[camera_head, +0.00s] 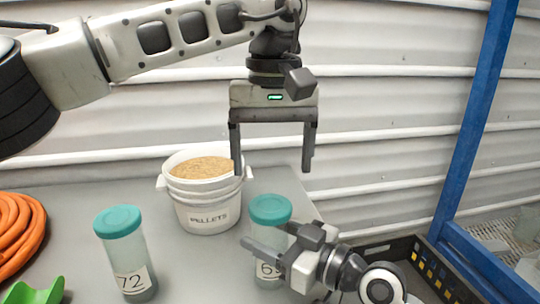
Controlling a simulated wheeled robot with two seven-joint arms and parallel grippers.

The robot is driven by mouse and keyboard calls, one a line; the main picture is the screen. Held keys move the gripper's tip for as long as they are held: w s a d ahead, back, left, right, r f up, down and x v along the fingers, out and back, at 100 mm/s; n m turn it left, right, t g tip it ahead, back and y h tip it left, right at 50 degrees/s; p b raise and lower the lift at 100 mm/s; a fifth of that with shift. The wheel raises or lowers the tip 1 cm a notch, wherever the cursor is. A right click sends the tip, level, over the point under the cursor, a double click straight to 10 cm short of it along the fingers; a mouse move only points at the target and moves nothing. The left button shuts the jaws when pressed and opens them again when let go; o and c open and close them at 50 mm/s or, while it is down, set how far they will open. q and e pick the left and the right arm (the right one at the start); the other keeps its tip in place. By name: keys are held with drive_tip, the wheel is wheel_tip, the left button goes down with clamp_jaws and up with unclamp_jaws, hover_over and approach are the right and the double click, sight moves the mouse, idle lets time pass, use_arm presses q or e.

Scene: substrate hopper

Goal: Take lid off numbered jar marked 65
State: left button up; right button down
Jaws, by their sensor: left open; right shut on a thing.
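A clear jar (267,230) with a teal lid (270,209) stands on the grey table. Its label shows a 6 and part of another digit, the rest hidden by my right gripper. My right gripper (262,240) comes from the lower right and is shut on this jar's body, below the lid. My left gripper (272,172) points down above the jar, open and empty, its fingertips apart from the lid. Another jar (127,255) with a teal lid (117,221), marked 72, stands to the left.
A white bucket (208,217) labelled PELLETS stands behind the jars, close to the held one. An orange coiled hose (20,232) and a green object (35,292) lie at the left. A black crate (440,283) and a blue post (470,125) are at the right.

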sight(270, 204)
use_arm(q)
drive_tip(key=m, duration=0.7)
drive_tip(key=shift+w+a, duration=0.15)
drive_tip(key=shift+f+m, duration=0.2)
drive_tip(key=shift+m, duration=0.2)
wheel_tip(270, 204, down, 8)
drive_tip(key=shift+r, duration=0.2)
